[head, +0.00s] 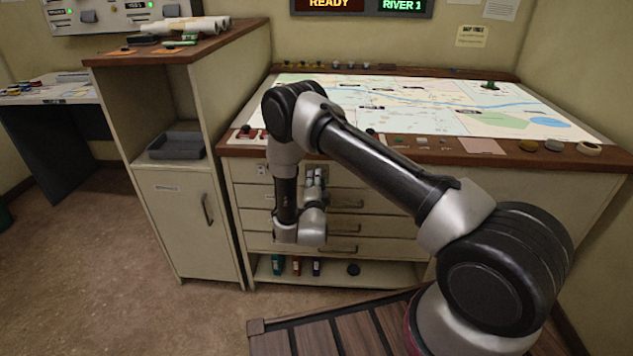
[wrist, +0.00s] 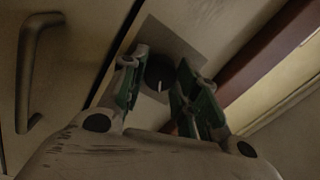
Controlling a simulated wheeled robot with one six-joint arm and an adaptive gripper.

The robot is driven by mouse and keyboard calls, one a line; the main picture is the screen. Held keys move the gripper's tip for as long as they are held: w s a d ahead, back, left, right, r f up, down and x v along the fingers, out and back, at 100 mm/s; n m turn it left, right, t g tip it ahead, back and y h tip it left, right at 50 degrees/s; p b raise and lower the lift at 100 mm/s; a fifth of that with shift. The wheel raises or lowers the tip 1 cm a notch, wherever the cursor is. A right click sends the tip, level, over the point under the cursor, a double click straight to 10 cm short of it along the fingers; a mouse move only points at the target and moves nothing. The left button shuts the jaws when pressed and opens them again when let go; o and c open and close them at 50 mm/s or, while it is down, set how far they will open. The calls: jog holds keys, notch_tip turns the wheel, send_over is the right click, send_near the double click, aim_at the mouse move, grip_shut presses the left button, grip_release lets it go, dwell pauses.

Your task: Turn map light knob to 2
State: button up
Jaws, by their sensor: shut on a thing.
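The map light knob (wrist: 159,71) is a dark round knob with a short white pointer mark. It sits on a grey square plate (wrist: 177,40) on the cabinet front. In the wrist view the white mark points toward the bottom of the picture; no numbers are legible. My gripper (wrist: 163,66) has its green-padded fingers on either side of the knob, shut on it. In the head view my gripper (head: 316,174) is at the upper drawers of the map table, below the wooden rim, and the knob is hidden there.
The wooden rim (wrist: 248,70) of the map table runs close to the plate. A drawer handle (wrist: 35,70) is at the left in the wrist view. The map table (head: 440,152) carries small items along its front edge. A side cabinet (head: 180,215) stands to the left, with open floor before it.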

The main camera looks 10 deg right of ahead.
jog(key=shift+f, duration=0.1)
jog(key=o, duration=1)
jog(key=shift+o, duration=0.2)
jog(key=shift+s, duration=0.1)
jog(key=v, duration=1.2)
